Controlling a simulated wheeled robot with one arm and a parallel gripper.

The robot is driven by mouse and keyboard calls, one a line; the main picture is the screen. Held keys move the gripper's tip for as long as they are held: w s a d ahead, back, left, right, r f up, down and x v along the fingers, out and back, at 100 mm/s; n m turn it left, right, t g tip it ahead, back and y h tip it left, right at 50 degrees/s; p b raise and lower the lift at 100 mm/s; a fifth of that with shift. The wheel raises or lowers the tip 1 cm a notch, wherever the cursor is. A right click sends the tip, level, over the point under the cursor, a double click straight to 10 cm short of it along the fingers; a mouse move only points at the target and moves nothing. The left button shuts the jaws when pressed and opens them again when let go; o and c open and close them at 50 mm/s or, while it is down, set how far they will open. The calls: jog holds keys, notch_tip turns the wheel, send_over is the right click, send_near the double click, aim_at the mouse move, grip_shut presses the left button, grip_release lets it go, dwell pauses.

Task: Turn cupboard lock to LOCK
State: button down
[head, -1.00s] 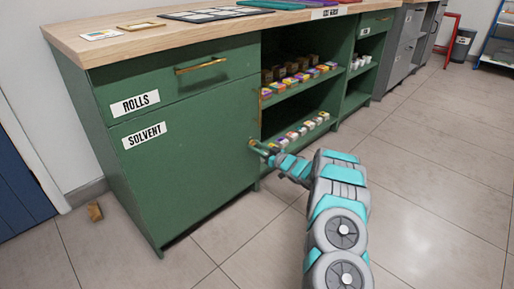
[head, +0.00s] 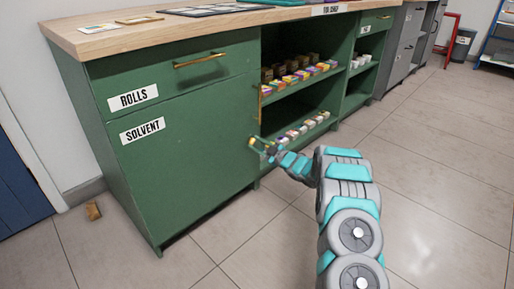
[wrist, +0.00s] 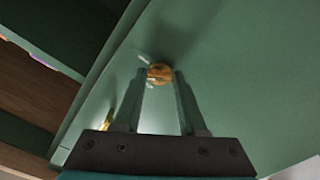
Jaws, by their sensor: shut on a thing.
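The green cupboard door (head: 190,165) labelled SOLVENT is closed. The lock's round brass knob (wrist: 159,73) sits on the door's face near its opening edge. My gripper (wrist: 160,78) is at the knob, with one finger on each side, shut on it. In the head view my gripper (head: 260,146) reaches the door's right edge, and the knob is too small there to make out. No LOCK marking is readable, so I cannot tell the lock's setting.
A ROLLS drawer with a brass handle (head: 200,61) is above the door. Open shelves (head: 300,85) with small boxes lie to the right. A wooden worktop (head: 110,38) is on top. A small brown block (head: 93,211) lies on the floor at left. The tiled floor (head: 440,160) is clear at right.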

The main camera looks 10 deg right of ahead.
jog(key=n+b, duration=0.2)
jog(key=n, duration=0.9)
dwell(0.5)
jog(key=shift+c, duration=2.4)
grip_release()
jog(key=v, duration=0.7)
jog(key=shift+s+d, duration=0.2)
jog(key=shift+s, duration=0.1)
